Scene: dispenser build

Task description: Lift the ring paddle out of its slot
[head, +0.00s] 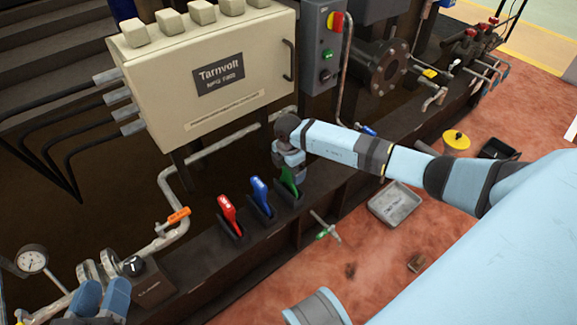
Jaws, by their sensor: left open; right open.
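Three paddles stand in slots on the dark beam: a red one (228,211), a blue one (260,192) and a green one (288,184). At this size I cannot tell which carries a ring mark. My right gripper (291,176) is open, pointing down at the green paddle, and hides its upper part. I cannot tell whether its fingers touch the paddle. My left gripper (101,286) is at the bottom left edge, open and empty, partly cut off by the frame.
A beige cabinet (240,105) stands behind the paddles, with a pipe bending below it. An orange-handled valve (178,215) and a gauge (32,260) are at left.

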